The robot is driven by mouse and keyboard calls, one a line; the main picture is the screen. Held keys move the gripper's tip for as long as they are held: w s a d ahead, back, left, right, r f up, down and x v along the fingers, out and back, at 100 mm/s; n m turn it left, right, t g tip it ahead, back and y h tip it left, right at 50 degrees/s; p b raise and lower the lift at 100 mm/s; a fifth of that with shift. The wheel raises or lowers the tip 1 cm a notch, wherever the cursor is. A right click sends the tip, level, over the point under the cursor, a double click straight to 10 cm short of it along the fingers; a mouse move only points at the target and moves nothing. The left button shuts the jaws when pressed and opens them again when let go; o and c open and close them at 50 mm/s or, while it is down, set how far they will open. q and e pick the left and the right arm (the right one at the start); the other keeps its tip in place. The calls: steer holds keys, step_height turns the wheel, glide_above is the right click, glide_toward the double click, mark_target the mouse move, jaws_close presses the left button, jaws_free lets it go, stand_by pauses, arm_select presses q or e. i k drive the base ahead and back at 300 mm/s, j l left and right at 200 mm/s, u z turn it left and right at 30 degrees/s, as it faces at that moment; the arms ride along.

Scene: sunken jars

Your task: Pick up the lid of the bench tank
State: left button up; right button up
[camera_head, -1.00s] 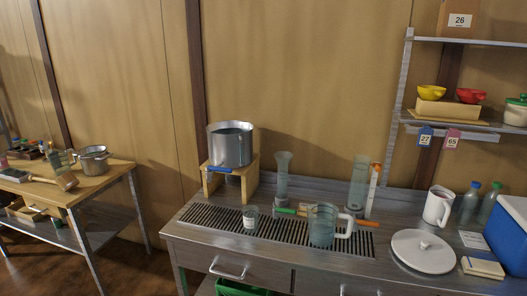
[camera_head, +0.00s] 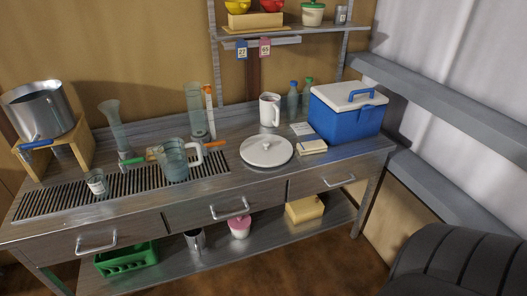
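A round white lid (camera_head: 266,151) with a small knob on top lies flat on the metal workbench (camera_head: 222,178), right of the middle. An open silver metal tank (camera_head: 38,108) without a cover stands on a small wooden stand (camera_head: 85,147) at the bench's left end. I cannot tell for certain whether the lid belongs to this tank. Neither of my grippers is in view.
A glass pitcher (camera_head: 173,160) and glass cylinders (camera_head: 115,125) stand left of the lid. A white mug (camera_head: 269,110) is behind it. A tan block (camera_head: 313,147) and a blue cooler (camera_head: 345,121) are to its right. The bench front before the lid is clear.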

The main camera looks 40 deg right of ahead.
mark_target(264, 150)
steer(key=k+l, duration=0.2)
steer(key=l, duration=0.15)
steer(key=k+l, duration=0.15)
steer(key=l, duration=0.2)
steer(key=k+l, duration=0.2)
steer(key=l, duration=0.15)
steer(key=z, duration=0.05)
